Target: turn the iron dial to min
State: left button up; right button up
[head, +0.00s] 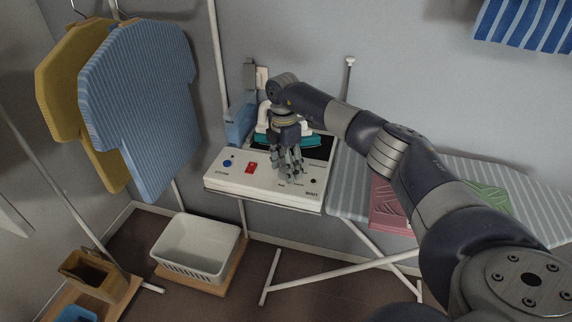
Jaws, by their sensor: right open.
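The white ironing station (230,179) stands at the left end of the ironing board. Its sloping front panel has a blue button (227,163), a red switch (251,168) and small dark labels near its right side. A teal and white iron (262,138) sits at the back of the station, partly behind my arm. My right gripper (289,177) is open, with its fingers pointing down over the right part of the panel. The dial is not clearly visible; the fingers cover that area. I cannot tell whether they touch it. My left gripper is not in view.
A striped ironing board (348,190) extends right, with pink folded cloth (384,205) and green folded cloth (490,197) on it. A blue container (238,128) stands behind the station's left side. A white basket (196,245) is on the floor. Shirts (142,95) hang at left.

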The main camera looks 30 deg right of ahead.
jog(key=c, duration=1.1)
